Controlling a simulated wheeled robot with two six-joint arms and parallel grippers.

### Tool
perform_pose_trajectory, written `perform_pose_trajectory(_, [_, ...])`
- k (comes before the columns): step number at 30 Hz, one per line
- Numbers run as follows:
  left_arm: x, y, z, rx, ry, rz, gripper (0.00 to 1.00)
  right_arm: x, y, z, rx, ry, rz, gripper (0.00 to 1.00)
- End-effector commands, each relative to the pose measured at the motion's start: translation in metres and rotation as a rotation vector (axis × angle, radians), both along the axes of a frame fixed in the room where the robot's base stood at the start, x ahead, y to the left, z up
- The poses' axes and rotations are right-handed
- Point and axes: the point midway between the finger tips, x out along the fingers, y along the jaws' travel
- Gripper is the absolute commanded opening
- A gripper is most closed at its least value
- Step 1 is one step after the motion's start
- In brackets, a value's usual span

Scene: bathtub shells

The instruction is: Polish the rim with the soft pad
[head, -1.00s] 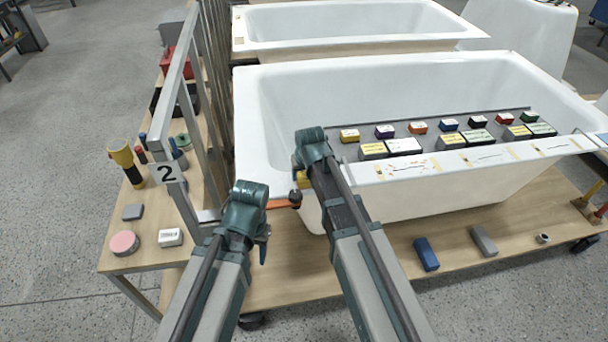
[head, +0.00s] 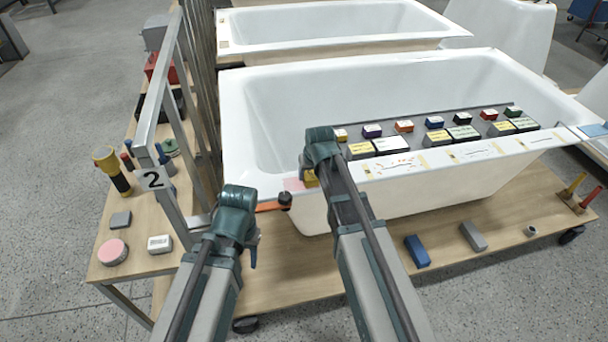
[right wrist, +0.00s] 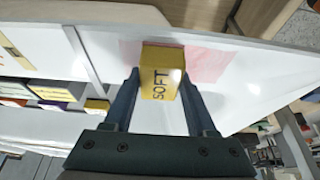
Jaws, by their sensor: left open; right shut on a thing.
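The yellow soft pad (right wrist: 161,72), marked SOFT, is shut between the fingers of my right gripper (right wrist: 160,92). In the head view the pad (head: 311,179) shows in part beside my right wrist, at the near left corner of the tub rim (head: 400,172). The right wrist view shows it against the white rim surface; whether it presses on it I cannot tell. A pink patch (head: 293,184) lies on the rim around the pad and shows on both sides in the wrist view (right wrist: 206,64). My left gripper (head: 250,252) is open beside the tub's left end, mostly hidden by its wrist.
Several coloured blocks stand along the dark strip (head: 440,119) by the rim. An orange bar with a dark knob (head: 285,198) is between my arms. A metal rack (head: 165,100) numbered 2 stands left. A blue block (head: 417,251) and grey block (head: 473,236) lie on the lower board.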

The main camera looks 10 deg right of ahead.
Motion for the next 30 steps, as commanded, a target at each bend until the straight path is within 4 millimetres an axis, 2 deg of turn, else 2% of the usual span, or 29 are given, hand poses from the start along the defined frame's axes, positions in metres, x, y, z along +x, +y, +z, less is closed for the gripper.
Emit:
perform_pose_trajectory(3, [0.0,0.0,0.0,0.0,0.0,0.0,0.5,0.0,-0.014,0.0,-0.005,0.003,-0.004,0.12])
perform_pose_trajectory(9, [0.0,0.0,0.001,0.0,0.0,0.0,0.5,0.0,-0.022,0.001,-0.004,0.002,-0.002,0.12])
perform_pose_trajectory(22, [0.0,0.0,0.001,0.0,0.0,0.0,0.5,-0.005,-0.018,0.001,-0.001,0.001,0.001,0.12])
perform_pose_trajectory(30, [0.0,0.0,-0.001,0.0,0.0,0.0,0.5,-0.006,0.002,-0.001,0.001,0.001,0.003,0.12])
